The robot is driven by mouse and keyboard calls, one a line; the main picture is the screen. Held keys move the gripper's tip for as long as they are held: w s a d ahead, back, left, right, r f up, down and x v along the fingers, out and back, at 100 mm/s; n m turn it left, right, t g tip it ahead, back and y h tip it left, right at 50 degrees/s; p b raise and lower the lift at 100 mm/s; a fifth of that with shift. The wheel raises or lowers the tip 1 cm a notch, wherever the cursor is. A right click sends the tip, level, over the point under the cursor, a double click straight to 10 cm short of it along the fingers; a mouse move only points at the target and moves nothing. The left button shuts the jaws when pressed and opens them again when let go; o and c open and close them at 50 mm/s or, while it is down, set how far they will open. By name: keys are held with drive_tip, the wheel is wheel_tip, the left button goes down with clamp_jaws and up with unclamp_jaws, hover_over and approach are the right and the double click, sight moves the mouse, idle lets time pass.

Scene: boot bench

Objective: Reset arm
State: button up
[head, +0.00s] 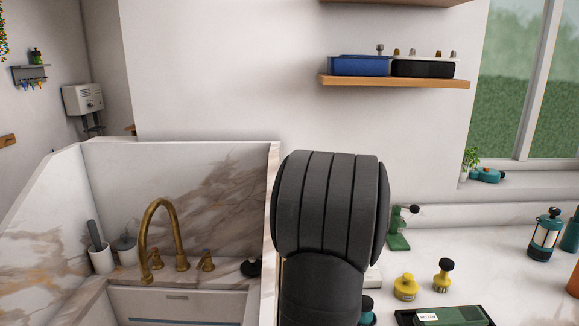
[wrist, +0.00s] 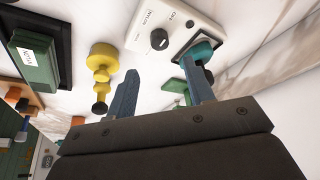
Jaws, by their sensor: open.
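My gripper (wrist: 160,68) shows in the wrist view with its two blue-grey fingers spread apart and nothing visibly held between them. A white panel (wrist: 146,22) with a black knob and small labels lies beyond the fingertips. A teal part (wrist: 200,50) on a dark square shows close to the right finger; I cannot tell whether they touch. A yellow and black knobbed item (wrist: 102,62) stands just left of the left finger. In the head view my dark arm blocks the middle of the counter and hides the gripper.
A dark tray (head: 458,315) with a green labelled block sits at the front right. Two yellow items (head: 405,287) (head: 443,275), a green item (head: 398,236) and a teal lantern (head: 545,233) stand on the counter. The sink's marble side wall (head: 270,220) rises left of my arm.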

drive_tip(key=x, duration=0.8)
drive_tip(key=shift+f, duration=0.45)
drive_tip(key=shift+d+r+n, duration=0.1)
drive_tip(key=shift+n, duration=0.4)
drive_tip(key=shift+d+n+t+y, duration=0.1)
drive_tip(key=shift+n+t+y, duration=0.3)
drive_tip(key=shift+n, duration=0.9)
drive_tip(key=shift+n+t+y, duration=0.1)
drive_tip(key=shift+n+y, duration=0.6)
drive_tip(key=shift+n, duration=0.6)
drive_tip(key=shift+d+n+y, duration=0.1)
drive_tip(key=shift+n+y, duration=0.5)
drive_tip(key=shift+n, duration=0.85)
drive_tip(key=shift+d+n+y, duration=0.1)
drive_tip(key=shift+n+y, duration=0.5)
drive_tip(key=shift+n, duration=0.85)
drive_tip(key=shift+v, duration=2.5)
drive_tip(key=x, duration=0.4)
drive_tip(key=shift+w+a+f, duration=0.1)
drive_tip(key=shift+f, duration=0.3)
drive_tip(key=shift+w+f, duration=0.1)
drive_tip(key=shift+f, duration=0.05)
drive_tip(key=shift+a+m+h, duration=0.1)
drive_tip(key=shift+m+h, duration=0.45)
drive_tip(key=shift+m, duration=0.75)
drive_tip(key=shift+a+m+h, duration=0.1)
drive_tip(key=shift+m+h, duration=0.45)
drive_tip(key=shift+m, duration=0.75)
